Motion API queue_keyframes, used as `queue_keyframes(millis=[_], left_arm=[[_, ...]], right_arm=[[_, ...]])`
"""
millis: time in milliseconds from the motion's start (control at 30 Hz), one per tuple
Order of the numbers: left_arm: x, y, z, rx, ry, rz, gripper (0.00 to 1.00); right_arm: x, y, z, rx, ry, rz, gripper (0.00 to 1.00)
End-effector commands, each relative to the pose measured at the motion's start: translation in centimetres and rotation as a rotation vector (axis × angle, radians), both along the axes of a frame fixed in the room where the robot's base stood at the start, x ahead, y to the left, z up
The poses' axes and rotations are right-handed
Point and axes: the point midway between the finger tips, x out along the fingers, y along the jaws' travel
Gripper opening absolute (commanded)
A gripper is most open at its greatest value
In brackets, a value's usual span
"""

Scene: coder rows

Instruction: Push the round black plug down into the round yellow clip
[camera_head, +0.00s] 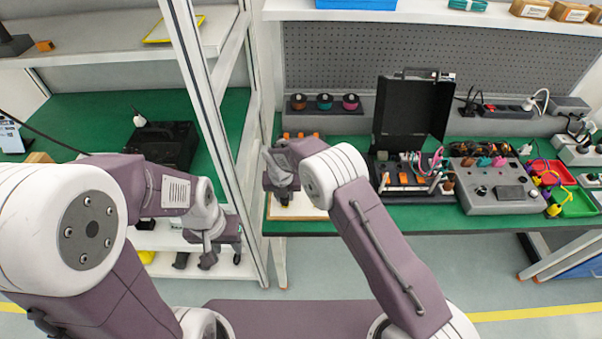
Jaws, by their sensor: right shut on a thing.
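My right gripper (283,192) points down over a pale board (308,212) at the left end of the green bench. It is shut on a small dark thing, mostly hidden by the fingers; I cannot tell its shape. I cannot pick out the round black plug or the round yellow clip for certain; the gripper and arm cover part of the board. My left gripper (222,260) hangs low in front of the rack at the left, away from the board. Its fingers look apart and empty.
An open black case (412,110) stands on the green bench right of my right arm. A grey control box (497,185) and red (545,167) and green (577,204) bins lie further right. A rack post (215,120) stands between my grippers. Three spools (325,102) sit behind.

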Motion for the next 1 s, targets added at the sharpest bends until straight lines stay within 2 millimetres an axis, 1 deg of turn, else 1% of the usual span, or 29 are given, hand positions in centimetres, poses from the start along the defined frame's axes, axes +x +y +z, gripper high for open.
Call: queue_keyframes(millis=[467, 700, 1000], left_arm=[[0.00, 0.00, 0.12, 0.000, 0.000, 0.000, 0.36], [0.00, 0.00, 0.10, 0.000, 0.000, 0.000, 0.36], [0.00, 0.00, 0.10, 0.000, 0.000, 0.000, 0.36]], right_arm=[[0.02, -0.01, -0.25, 0.000, 0.000, 0.000, 0.00], [0.02, -0.01, -0.74, 0.000, 0.000, 0.000, 0.00], [0.03, 0.00, -0.73, 0.000, 0.000, 0.000, 0.00]])
